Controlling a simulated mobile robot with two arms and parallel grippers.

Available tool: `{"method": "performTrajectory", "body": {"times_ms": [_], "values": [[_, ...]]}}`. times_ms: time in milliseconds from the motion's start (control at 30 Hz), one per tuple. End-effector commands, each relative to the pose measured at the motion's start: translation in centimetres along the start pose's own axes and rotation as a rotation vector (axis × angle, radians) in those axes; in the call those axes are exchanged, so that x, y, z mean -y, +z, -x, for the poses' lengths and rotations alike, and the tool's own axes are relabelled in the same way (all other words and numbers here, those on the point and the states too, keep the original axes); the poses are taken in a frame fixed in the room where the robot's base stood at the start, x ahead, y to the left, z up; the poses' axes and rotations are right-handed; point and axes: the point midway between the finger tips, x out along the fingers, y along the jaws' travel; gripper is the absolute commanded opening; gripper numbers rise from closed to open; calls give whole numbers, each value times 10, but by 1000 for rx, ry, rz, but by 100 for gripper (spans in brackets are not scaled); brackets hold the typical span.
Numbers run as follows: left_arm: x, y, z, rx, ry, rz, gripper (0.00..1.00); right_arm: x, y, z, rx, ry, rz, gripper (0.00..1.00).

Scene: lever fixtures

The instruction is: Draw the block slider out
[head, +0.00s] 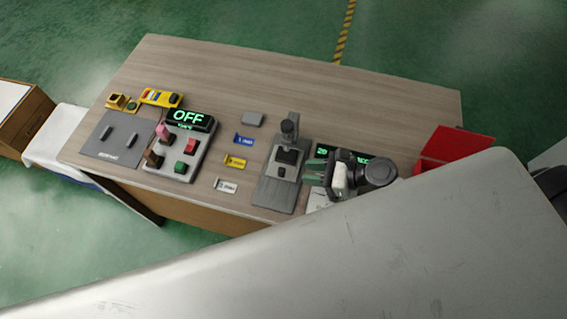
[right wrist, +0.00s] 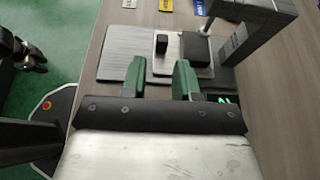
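A grey fixture (head: 276,188) at mid table has a flat plate, a dark block (head: 288,156), a small black knob (head: 281,173) and an upright post behind. In the right wrist view the dark block (right wrist: 195,48) sits on a pale base, with the black knob (right wrist: 162,44) left of it. I cannot tell for certain which part is the block slider. My right gripper (head: 316,175) is right of this fixture in the head view. Its green fingers (right wrist: 160,78) are apart with nothing between them, on the near side of the plate. My left gripper is not in view.
Left on the table are a control box (head: 182,152) reading OFF, a grey panel (head: 112,140) with two dark handles, and a yellow device (head: 161,97). Small coloured tags (head: 235,161) lie left of the fixture. A red object (head: 447,147) is at right. The back table strip is clear.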

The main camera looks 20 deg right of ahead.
Motion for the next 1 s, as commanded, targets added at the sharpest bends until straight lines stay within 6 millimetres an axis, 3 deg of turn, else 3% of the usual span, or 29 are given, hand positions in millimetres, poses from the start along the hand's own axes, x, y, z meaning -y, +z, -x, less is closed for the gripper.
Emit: {"method": "performTrajectory", "body": {"times_ms": [100,167,300,500,800,1000], "values": [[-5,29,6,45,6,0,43,1,3,-25,4,0,1,30],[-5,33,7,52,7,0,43,1,2,-36,3,-1,0,30],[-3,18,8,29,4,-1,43,1,2,-58,1,0,2,30],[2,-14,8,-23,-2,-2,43,0,0,-74,0,0,4,30],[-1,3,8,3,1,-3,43,0,0,-76,-1,0,4,30],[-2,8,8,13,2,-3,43,0,0,-76,-1,1,4,0]]}}
